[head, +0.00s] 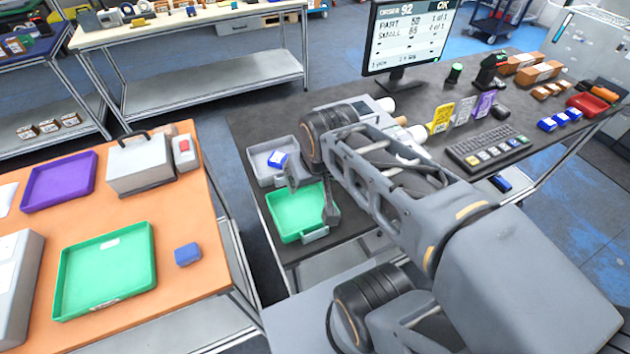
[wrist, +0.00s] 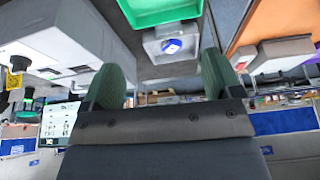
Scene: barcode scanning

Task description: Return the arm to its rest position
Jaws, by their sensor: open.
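My arm reaches forward from the lower right in the head view, over the dark table. My gripper (head: 312,190) hangs at its end, above the grey tray (head: 262,170) and the green tray (head: 296,222) on that table. In the wrist view the two green fingertips of my gripper (wrist: 163,80) stand wide apart with nothing between them. A small blue and white box (head: 277,158) lies in the grey tray; it also shows in the wrist view (wrist: 171,46). My arm hides part of the table behind it.
A monitor (head: 412,38), a keyboard (head: 488,147) and several small boxes stand on the dark table (head: 262,118). On the orange table at left are another green tray (head: 105,262), a purple tray (head: 58,182), a blue box (head: 187,254) and a grey case (head: 140,162).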

